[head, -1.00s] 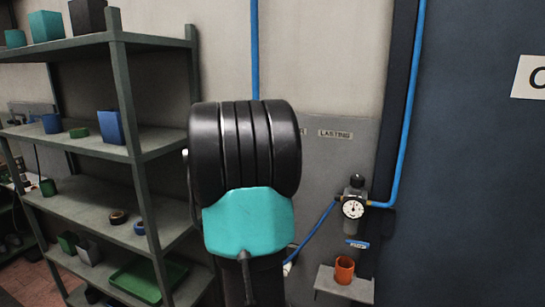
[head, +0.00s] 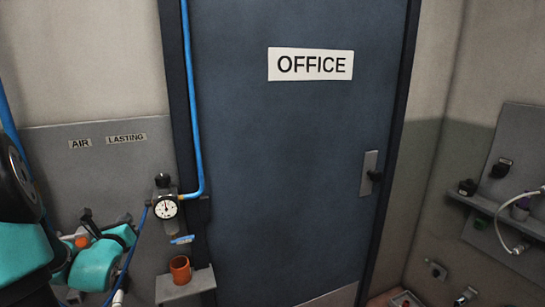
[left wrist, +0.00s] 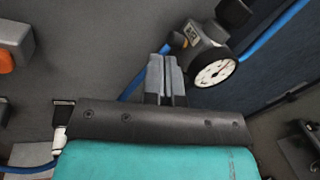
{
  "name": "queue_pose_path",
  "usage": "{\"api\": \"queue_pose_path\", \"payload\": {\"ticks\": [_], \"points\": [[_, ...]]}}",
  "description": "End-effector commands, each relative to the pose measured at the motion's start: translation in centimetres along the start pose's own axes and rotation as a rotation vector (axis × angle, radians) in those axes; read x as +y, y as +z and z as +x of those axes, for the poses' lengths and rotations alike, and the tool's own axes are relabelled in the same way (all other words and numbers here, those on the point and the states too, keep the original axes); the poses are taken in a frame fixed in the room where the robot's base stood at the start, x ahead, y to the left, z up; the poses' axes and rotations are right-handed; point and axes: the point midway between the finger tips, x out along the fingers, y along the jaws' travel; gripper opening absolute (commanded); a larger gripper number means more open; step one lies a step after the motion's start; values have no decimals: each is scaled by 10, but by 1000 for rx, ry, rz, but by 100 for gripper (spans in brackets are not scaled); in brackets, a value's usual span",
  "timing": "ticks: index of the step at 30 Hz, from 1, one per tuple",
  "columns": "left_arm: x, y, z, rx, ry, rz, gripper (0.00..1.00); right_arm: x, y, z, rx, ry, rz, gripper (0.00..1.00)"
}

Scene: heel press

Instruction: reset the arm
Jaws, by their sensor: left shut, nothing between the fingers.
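My left arm, teal and black, comes in at the lower left of the head view. My left gripper shows in the left wrist view (left wrist: 164,72), its two grey fingers closed together with nothing between them. In that view the fingers point toward the grey wall panel, left of the pressure gauge (left wrist: 215,72). In the head view the arm's teal parts are in front of the same panel (head: 100,175), partly covering it. My right gripper is not in view.
An air regulator with a gauge (head: 165,208) and blue hose (head: 190,100) is on the wall. An orange cup (head: 180,269) stands on a small grey shelf (head: 186,289). A closed dark blue office door (head: 285,160) fills the middle. Fittings sit on a ledge (head: 455,197) at the right.

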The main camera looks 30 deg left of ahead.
Motion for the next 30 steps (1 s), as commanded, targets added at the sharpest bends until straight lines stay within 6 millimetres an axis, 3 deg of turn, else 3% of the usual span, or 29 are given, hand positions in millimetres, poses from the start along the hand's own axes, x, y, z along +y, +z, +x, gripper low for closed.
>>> {"api": "queue_pose_path", "payload": {"ticks": [1, 8, 15, 21, 24, 30], "points": [[-15, -29, 1, 83, -50, 11, 0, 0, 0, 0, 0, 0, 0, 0], [-79, -148, -24, 440, -311, 138, 0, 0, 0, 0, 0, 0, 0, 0], [-137, -259, -91, 776, -687, 378, 0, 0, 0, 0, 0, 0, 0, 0], [-163, -330, -161, 963, -1068, 661, 0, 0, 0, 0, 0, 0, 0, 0], [-166, -357, -192, 1008, -1270, 824, 0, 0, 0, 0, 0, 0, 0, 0], [-165, -400, -236, 974, -1680, 1181, 0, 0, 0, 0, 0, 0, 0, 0]]}}
